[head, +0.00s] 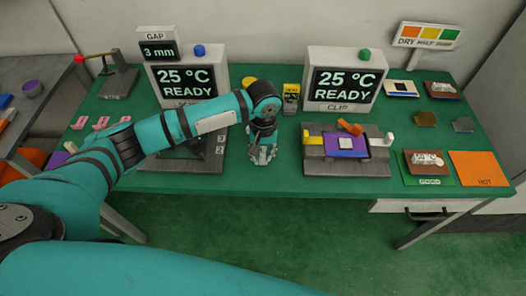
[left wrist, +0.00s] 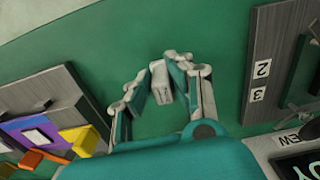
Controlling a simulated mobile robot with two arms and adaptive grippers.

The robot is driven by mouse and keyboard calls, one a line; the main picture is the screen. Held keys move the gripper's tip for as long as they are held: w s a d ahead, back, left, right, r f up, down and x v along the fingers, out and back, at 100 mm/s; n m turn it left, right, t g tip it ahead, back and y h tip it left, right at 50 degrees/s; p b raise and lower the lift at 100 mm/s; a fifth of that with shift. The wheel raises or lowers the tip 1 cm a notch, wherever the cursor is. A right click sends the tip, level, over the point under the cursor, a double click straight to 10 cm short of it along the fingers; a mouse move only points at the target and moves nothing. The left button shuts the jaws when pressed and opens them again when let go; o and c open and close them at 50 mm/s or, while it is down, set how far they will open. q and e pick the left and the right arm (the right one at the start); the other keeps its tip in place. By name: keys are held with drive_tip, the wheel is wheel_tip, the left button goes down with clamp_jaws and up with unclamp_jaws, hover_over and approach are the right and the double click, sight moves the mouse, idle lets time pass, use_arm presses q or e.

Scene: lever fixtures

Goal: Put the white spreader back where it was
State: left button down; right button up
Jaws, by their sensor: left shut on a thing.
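My left gripper (head: 262,153) hangs over the green table between the two lever fixtures, near the front edge. In the left wrist view my left gripper (left wrist: 164,84) is shut on a small whitish block, the white spreader (left wrist: 159,84), which sits between its fingertips. Whether the spreader touches the table is hard to tell. The right fixture (head: 318,167) holds a purple plate (head: 331,151) with a pale square on it, an orange lever piece (head: 350,128) and a white post (head: 389,139). The left fixture (head: 205,160) is partly hidden behind my arm. My right gripper is out of view.
Two displays reading "25 °C READY" (head: 188,85) (head: 344,82) stand behind the fixtures. An orange HOT mat (head: 472,168), a green mat (head: 440,181) and small plates lie at right. Pink tags (head: 102,122) lie at left. The green table (head: 285,180) is bare beside my gripper.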

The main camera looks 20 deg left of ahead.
sight(263, 153)
use_arm(q)
drive_tip(key=c, duration=1.2)
unclamp_jaws()
drive_tip(key=shift+f, duration=0.1)
wheel_tip(263, 153, up, 12)
drive_tip(key=b, duration=0.1)
drive_tip(key=shift+d, duration=0.1)
